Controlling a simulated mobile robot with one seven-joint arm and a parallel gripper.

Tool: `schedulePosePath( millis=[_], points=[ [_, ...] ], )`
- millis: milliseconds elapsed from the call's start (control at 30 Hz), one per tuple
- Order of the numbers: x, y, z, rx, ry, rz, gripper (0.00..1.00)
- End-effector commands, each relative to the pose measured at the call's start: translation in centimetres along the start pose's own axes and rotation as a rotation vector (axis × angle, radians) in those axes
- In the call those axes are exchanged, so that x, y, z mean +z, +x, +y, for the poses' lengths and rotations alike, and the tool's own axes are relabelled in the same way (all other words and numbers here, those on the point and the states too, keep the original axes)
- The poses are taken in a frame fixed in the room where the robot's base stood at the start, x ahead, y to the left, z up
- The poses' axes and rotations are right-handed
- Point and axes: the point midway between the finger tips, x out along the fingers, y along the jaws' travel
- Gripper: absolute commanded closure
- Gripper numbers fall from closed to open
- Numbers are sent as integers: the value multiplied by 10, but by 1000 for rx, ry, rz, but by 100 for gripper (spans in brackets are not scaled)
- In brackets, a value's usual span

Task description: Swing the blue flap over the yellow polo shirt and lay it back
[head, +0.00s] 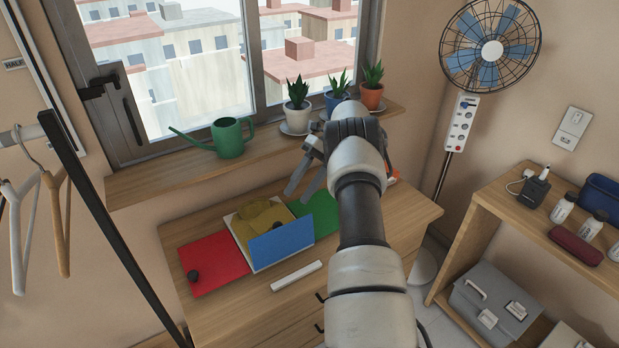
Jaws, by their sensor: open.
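A folding board lies on the wooden dresser top in the head view. Its red flap (213,264) lies flat at the left, with a dark knob near its front corner. Its green flap (318,213) is at the right, partly behind my arm. The yellow polo shirt (262,217) lies folded on the middle panel. The blue flap (283,244) is at the front and covers the shirt's lower part from view; I cannot tell its exact tilt. A dark knob shows at its upper edge. My gripper (303,188) is open and empty, above and behind the green flap, apart from the blue flap.
A white bar (296,276) lies on the dresser (400,228) in front of the board. A green watering can (228,138) and potted plants (297,93) stand on the windowsill behind. A clothes rack with hangers (55,225) is at the left. A shelf (480,228) is at the right.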

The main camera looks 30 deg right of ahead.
Motion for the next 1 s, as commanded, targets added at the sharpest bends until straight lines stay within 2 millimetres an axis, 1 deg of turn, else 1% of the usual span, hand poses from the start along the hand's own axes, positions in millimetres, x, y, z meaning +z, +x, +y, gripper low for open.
schedulePosePath(
  millis=[100, 200, 433, 633, 1000],
  points=[
    [0, -22, -2, -1, -2, -2, 57],
    [3, -28, 3, 5, -13, 11, 57],
    [2, -42, 3, 3, -11, 8, 57],
    [0, -49, 0, 1, -1, 0, 57],
    [0, -49, 0, 1, 0, -1, 57]
  ],
)
